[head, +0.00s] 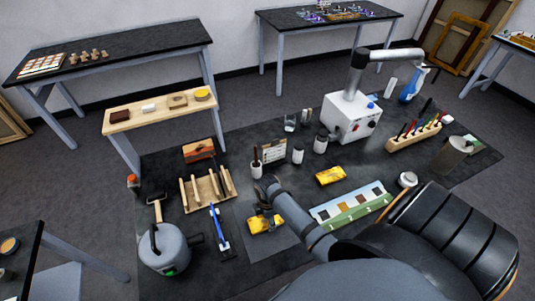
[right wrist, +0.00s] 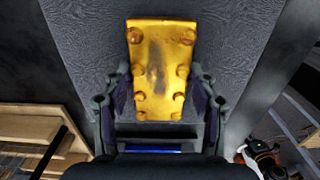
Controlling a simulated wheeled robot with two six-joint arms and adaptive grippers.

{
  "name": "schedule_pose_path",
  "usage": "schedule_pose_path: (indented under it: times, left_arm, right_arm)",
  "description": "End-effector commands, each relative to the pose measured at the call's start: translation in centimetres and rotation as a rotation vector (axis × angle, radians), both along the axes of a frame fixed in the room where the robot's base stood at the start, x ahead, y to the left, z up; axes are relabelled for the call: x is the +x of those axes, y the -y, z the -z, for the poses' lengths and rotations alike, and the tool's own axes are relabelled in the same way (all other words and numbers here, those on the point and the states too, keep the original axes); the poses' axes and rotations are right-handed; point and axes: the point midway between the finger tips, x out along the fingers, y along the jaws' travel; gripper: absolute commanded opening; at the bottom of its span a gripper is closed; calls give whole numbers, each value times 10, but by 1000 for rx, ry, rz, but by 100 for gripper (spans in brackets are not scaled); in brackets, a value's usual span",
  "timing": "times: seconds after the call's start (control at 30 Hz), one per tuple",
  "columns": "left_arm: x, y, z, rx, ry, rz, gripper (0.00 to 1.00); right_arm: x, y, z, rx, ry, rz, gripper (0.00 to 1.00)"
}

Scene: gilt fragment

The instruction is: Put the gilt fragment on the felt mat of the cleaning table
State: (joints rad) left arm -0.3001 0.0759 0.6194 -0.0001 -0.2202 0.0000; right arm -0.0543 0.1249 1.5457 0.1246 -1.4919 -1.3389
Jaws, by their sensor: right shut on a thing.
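My right gripper (head: 263,218) is over the grey felt mat (head: 284,240) on the dark cleaning table and is shut on the gilt fragment (head: 258,227). In the right wrist view the gilt fragment (right wrist: 160,75) is a golden slab with raised round bosses and a dark worn patch, with its near end between the fingers of the right gripper (right wrist: 160,105). The grey mat (right wrist: 80,40) spreads beneath it. I cannot tell whether the fragment touches the mat. My left gripper is out of view.
Another yellow piece (head: 330,176) lies farther back. A blue-handled tool (head: 219,228), a wooden rack (head: 206,190) and a grey rounded canister (head: 166,247) are at left. A patterned strip (head: 350,204) lies to the right, and a white machine (head: 351,120) stands behind.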

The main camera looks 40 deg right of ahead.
Motion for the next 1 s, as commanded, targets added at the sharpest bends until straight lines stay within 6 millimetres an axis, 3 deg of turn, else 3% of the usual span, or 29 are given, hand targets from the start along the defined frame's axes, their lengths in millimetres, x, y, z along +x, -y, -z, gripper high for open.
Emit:
schedule_pose_path:
  times: [0.17,0.2,0.33,0.73,0.87,1.0]
  left_arm:
    - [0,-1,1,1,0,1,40]
    - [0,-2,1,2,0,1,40]
    - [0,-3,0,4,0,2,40]
    - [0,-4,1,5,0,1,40]
    - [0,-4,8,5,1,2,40]
    - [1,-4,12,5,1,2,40]
  right_arm:
    - [0,0,2,0,-1,0,21]
    - [0,0,2,0,-1,0,62]
    - [0,0,2,0,-1,0,80]
    - [1,0,-4,1,2,0,81]
    - [1,0,-27,1,4,-1,81]
    - [0,1,-63,-1,5,-1,81]
